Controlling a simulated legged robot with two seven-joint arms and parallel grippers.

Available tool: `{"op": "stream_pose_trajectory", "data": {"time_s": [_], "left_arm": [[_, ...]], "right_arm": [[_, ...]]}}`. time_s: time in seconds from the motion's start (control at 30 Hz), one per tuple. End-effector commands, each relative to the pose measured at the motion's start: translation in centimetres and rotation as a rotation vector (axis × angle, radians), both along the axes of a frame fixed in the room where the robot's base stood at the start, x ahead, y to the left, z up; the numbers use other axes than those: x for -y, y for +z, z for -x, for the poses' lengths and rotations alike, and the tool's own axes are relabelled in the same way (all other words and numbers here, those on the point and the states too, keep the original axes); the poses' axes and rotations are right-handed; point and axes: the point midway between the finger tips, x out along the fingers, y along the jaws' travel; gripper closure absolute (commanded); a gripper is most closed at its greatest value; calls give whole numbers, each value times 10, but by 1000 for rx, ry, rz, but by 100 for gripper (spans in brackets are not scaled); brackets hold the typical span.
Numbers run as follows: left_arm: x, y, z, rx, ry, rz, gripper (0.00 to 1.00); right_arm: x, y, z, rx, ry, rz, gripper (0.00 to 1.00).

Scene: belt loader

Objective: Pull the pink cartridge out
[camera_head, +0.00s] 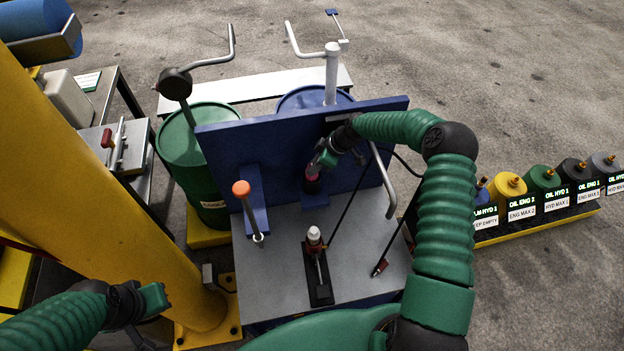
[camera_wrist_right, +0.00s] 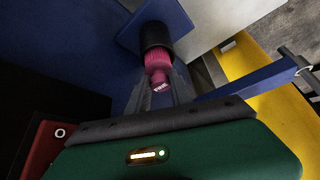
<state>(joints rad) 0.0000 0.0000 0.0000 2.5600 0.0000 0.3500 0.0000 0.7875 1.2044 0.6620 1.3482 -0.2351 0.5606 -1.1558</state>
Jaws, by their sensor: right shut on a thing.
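The pink cartridge (camera_wrist_right: 158,62) sits with one end in a round black socket (camera_wrist_right: 155,36) in the wrist view. Its ribbed body and narrower end face my right gripper (camera_wrist_right: 168,90), whose fingers are shut on that narrower end. In the head view the cartridge (camera_head: 312,171) is a small pink patch at the blue upright panel (camera_head: 290,140), partly hidden by my right gripper (camera_head: 318,163). The black socket shows just below it. My left gripper (camera_head: 150,300) is low at the left, away from the cartridge; its jaw opening is unclear.
A bent grey handle (camera_head: 384,178) stands beside my right arm. A yellow post (camera_head: 100,180) rises at left.

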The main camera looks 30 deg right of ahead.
Motion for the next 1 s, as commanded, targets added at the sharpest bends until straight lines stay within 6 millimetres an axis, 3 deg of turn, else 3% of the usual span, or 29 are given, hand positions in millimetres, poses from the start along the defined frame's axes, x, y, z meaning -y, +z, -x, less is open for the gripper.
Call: {"op": "stream_pose_trajectory", "data": {"time_s": [1.0], "left_arm": [[0, 39, 0, 0, 0, 0, 100]], "right_arm": [[0, 64, 0, 0, 0, 0, 100]]}}
